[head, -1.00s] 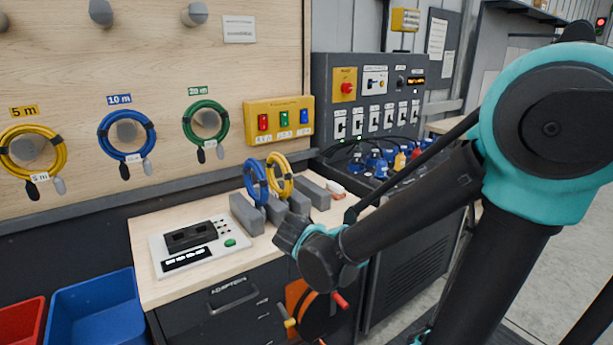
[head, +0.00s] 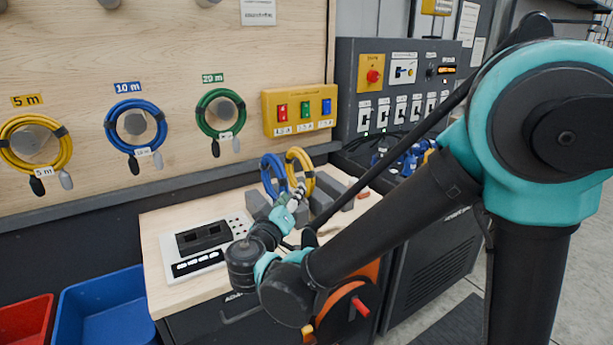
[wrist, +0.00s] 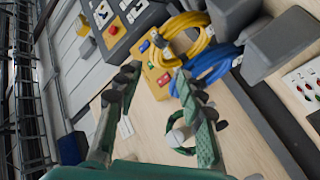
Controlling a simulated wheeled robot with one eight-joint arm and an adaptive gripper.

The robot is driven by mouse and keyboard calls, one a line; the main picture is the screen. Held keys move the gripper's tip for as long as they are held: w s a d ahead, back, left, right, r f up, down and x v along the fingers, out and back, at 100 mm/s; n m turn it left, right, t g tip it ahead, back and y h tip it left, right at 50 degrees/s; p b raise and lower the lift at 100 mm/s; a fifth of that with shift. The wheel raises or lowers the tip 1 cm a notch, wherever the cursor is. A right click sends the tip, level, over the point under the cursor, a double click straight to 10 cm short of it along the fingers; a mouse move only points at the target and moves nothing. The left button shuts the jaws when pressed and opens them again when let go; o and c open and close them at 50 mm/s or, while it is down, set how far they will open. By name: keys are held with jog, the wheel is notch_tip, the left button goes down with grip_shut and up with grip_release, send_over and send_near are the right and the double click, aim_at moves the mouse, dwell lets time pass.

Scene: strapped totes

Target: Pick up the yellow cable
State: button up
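A yellow cable coil (head: 307,166) stands upright on the workbench among grey blocks, just right of a blue coil (head: 267,170). Another yellow cable (head: 65,152) hangs on the wall board under the 5 m label. My gripper (head: 298,194) is in front of the two bench coils, and its fingers are small in the head view. In the wrist view my gripper (wrist: 155,76) is open with nothing between its fingers. There the bench yellow coil (wrist: 168,32) lies beyond the fingertips, up and to the right, beside the blue coil (wrist: 213,66). I see no contact with either coil.
Grey blocks (head: 324,201) flank the bench coils. A yellow switch box (head: 300,110) is on the wall behind them. A white device panel (head: 205,246) lies on the bench at left. Blue (head: 105,310) and red (head: 25,325) bins stand lower left.

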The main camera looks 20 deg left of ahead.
aim_at(306, 172)
jog(key=w, duration=1.6)
jog(key=shift+w+a, duration=0.1)
jog(key=shift+a, duration=0.3)
grip_shut()
